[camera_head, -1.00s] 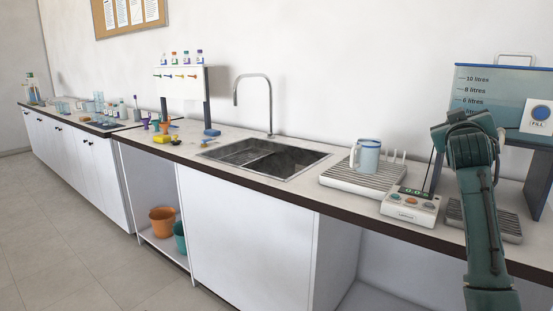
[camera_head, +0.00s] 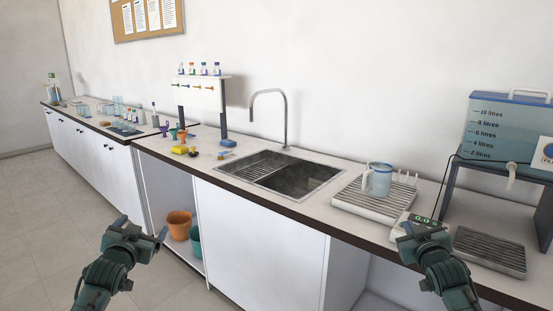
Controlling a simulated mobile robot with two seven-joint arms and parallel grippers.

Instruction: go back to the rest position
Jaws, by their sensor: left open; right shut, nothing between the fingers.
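My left gripper (camera_head: 136,238) is open and empty, low at the left in front of the counter, over the floor. My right gripper (camera_head: 423,232) is shut and empty at the lower right. It overlaps the front edge of the counter in the picture and hides part of the white control box with the green display (camera_head: 422,219). Neither gripper visibly holds anything.
The counter (camera_head: 330,219) has a sink (camera_head: 290,173) in its middle. A jug (camera_head: 378,180) stands on a draining rack (camera_head: 365,203). A water tank (camera_head: 500,128) stands at right on a stand. Orange (camera_head: 179,225) and teal (camera_head: 195,242) buckets sit on the low shelf.

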